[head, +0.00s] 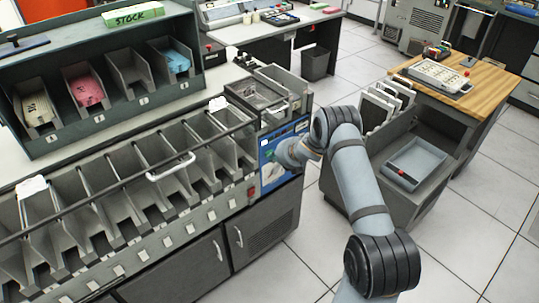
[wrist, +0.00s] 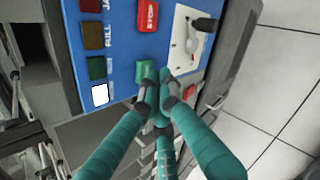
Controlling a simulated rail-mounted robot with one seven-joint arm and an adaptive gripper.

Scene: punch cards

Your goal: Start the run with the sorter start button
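The sorter's blue control panel (wrist: 118,45) carries a green button (wrist: 144,70), which I take for the start button; no label on it is readable. A red STOP button (wrist: 148,16) sits above it. My gripper (wrist: 160,78) has its teal fingers drawn together, with nothing seen between them. The fingertips are right beside the green button's lower right side in the wrist view; I cannot tell whether they touch it. In the head view my gripper (head: 284,153) is at the panel (head: 272,173) on the sorter's right end, hiding part of it.
A white plate with a black lever (wrist: 204,24) is right of STOP. Dark lamps and a lit white lamp (wrist: 100,95) line the panel's left. Sorter pockets (head: 180,160) run left. A cart with a grey tray (head: 416,163) stands right; floor between is clear.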

